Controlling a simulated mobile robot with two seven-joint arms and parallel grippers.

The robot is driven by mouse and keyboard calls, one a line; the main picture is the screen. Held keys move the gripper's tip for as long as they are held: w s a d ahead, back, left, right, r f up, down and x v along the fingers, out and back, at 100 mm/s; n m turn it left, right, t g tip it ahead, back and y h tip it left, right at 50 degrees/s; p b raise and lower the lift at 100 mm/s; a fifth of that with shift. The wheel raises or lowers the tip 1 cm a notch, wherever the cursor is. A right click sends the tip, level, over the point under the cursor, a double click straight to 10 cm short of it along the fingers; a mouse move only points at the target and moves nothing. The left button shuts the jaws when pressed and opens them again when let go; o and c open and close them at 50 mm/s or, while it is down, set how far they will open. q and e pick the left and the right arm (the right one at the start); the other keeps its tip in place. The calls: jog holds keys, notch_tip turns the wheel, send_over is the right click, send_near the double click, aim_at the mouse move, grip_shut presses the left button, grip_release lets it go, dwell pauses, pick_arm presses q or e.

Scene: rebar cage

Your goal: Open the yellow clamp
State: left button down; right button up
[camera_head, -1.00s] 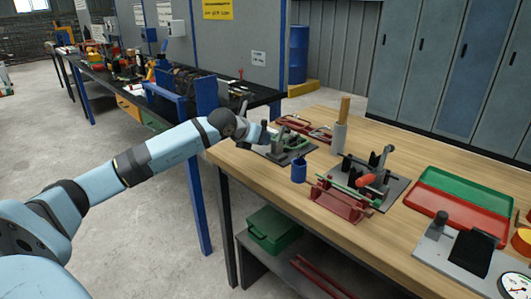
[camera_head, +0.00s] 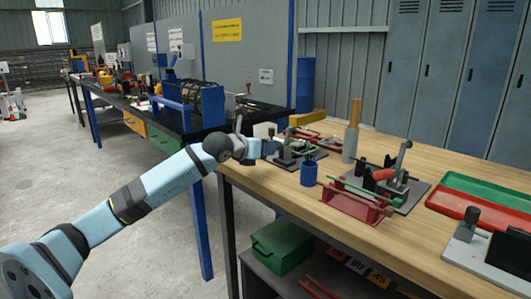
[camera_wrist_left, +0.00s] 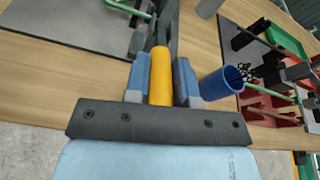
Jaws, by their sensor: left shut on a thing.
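The yellow clamp's handle (camera_wrist_left: 160,75) stands between the two blue finger pads of my left gripper (camera_wrist_left: 161,82) in the left wrist view. The fingers are shut on this handle. The clamp's dark metal body continues beyond the fingers above a grey plate (camera_wrist_left: 75,25), with a green bar (camera_wrist_left: 130,9) beside it. In the head view my left gripper (camera_head: 268,147) is at the clamp, at the bench's left end. The handle's yellow is hidden there by my gripper. My right gripper is out of view.
A blue cup (camera_head: 309,173) holding dark items stands close to the gripper's right on the wooden bench (camera_head: 265,181). A red rack (camera_head: 352,205), a second clamp with a red handle (camera_head: 384,174), a grey cylinder (camera_head: 351,142) and a green-and-red tray (camera_head: 480,208) lie farther right.

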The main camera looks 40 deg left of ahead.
pick_arm(q)
jog(key=c, duration=1)
grip_release()
jog(key=shift+o, duration=0.2)
jog(key=shift+s, duration=0.1)
jog(key=p+v, duration=0.1)
jog(key=v, duration=1.2)
jog(key=shift+s+p, duration=0.3)
jog(key=shift+p, duration=0.05)
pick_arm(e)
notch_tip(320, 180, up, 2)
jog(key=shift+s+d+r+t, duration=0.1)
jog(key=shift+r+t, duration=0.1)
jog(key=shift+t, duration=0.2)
